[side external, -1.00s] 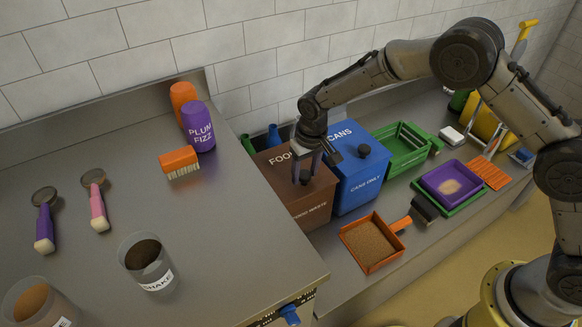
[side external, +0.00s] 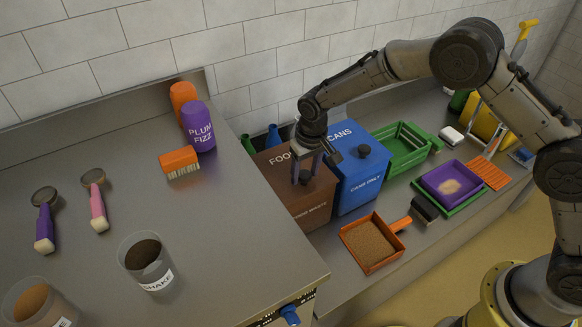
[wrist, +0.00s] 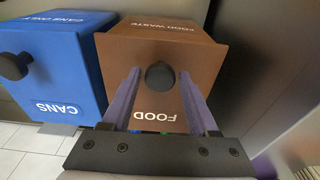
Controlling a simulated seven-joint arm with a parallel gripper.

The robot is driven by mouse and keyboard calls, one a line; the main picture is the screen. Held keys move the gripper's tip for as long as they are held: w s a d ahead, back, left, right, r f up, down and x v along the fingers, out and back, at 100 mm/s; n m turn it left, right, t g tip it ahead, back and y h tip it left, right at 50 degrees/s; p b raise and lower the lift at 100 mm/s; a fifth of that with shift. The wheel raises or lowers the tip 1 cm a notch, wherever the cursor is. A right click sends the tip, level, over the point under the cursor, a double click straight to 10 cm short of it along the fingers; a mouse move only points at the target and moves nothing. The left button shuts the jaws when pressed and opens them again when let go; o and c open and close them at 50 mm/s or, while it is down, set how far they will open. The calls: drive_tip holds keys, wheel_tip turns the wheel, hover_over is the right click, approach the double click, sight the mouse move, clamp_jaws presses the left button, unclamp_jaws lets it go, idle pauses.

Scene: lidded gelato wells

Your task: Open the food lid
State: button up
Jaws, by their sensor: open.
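The brown food waste bin (side external: 309,205) stands beside the blue cans bin in the side external view. Its brown lid (wrist: 130,55) with white FOOD lettering is closed and fills the middle of the wrist view. A round dark knob (wrist: 160,75) sits on the lid. My gripper (side external: 305,168) is over this lid, pointing down. In the wrist view its two purple fingers (wrist: 160,78) are open, one on each side of the knob, with gaps between. Whether the fingertips are level with the knob is hard to tell.
The blue cans bin (side external: 361,183) with its own dark knob stands close on the right. A raised steel counter (side external: 225,230) is on the left. An orange tray (side external: 370,262) of brown grains lies in front. A green crate (side external: 402,147) is behind right.

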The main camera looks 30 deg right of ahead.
drive_tip(key=shift+s+r, duration=0.2)
drive_tip(key=shift+r, duration=1.3)
drive_tip(key=shift+s+r, duration=0.2)
drive_tip(key=shift+r, duration=1.3)
drive_tip(key=shift+r, duration=0.1)
drive_tip(key=s+d+r+m+t, duration=0.1)
drive_tip(key=s+d+r, duration=0.15)
drive_tip(key=r, duration=0.95)
drive_tip(key=s+d+r+t, duration=0.15)
drive_tip(key=d+r, duration=0.25)
drive_tip(key=r, duration=0.7)
drive_tip(key=s+d+r, duration=0.5)
drive_tip(key=s, duration=0.5)
drive_tip(key=s+d+f+t, duration=0.1)
drive_tip(key=s+d, duration=0.1)
drive_tip(key=s, duration=0.5)
drive_tip(key=s+d+f+t, duration=0.1)
drive_tip(key=s+d, duration=0.2)
drive_tip(key=s, duration=0.3)
drive_tip(key=s+f+n, duration=0.1)
drive_tip(key=s+f, duration=0.5)
drive_tip(key=f, duration=0.1)
drive_tip(key=shift+s+f, duration=0.25)
drive_tip(key=shift+s, duration=0.05)
drive_tip(key=shift+c, duration=0.4)
